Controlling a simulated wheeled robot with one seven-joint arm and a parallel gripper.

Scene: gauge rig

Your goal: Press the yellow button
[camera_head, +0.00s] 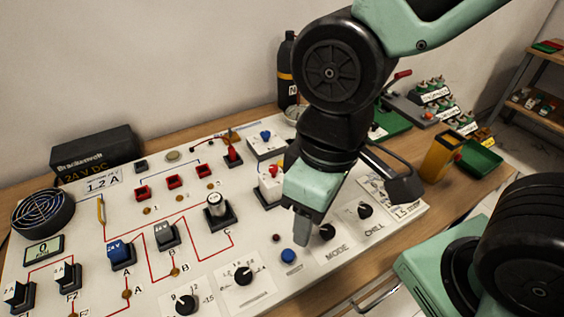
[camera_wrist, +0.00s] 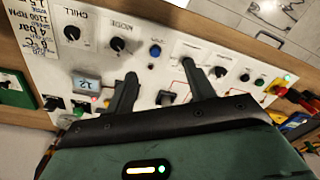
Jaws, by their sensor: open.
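No clearly yellow button can be made out. A pale cream round disc (camera_head: 172,155) sits near the back of the white panel (camera_head: 330,262) in the head view; I cannot tell whether it is the button. In the wrist view, a small yellow block with a red top (camera_wrist: 277,87) is at the panel's right end, beside a green round button (camera_wrist: 259,82). My gripper (camera_head: 302,238) is over the front part of the panel, pointing down, near a blue button (camera_head: 288,256) and the MODE knob. In the wrist view its two fingers (camera_wrist: 159,68) are apart with nothing held.
Dials (camera_head: 243,275), switches (camera_head: 166,235) and a silver-topped knob (camera_head: 216,204) stand up from the panel. A black supply box (camera_head: 95,153) and a dark bottle (camera_head: 287,70) are behind. A yellow bin (camera_head: 441,157) and green tray (camera_head: 480,158) are at right.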

